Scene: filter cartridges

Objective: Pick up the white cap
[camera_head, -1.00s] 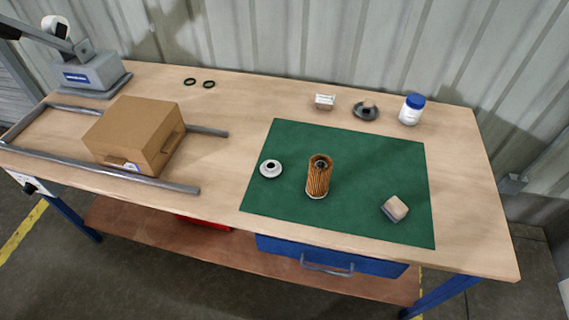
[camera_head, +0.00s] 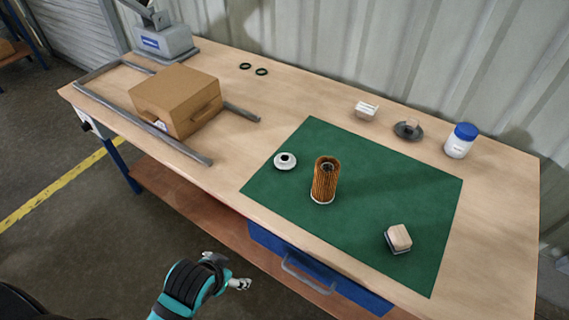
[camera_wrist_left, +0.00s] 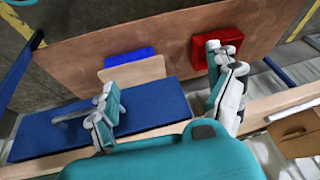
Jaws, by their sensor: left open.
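The white cap (camera_head: 285,161) is a round white disc with a dark centre hole. It lies on the left part of the green mat (camera_head: 420,190), just left of the upright filter cartridge (camera_head: 325,181) with orange-brown pleats. The two stand apart. My left gripper (camera_head: 240,284) is low in front of the bench, below the table top and well away from the cap. In the left wrist view its two fingers (camera_wrist_left: 168,95) are spread with nothing between them. The cap is not in the left wrist view. My right gripper is not in view.
A cardboard box (camera_head: 177,100) sits between grey rails at left. A block (camera_head: 398,238) lies on the mat's right. A white jar (camera_head: 460,141), grey round part (camera_head: 408,129) and small white box (camera_head: 366,110) stand behind the mat. A blue drawer (camera_head: 310,272) hangs below the front edge.

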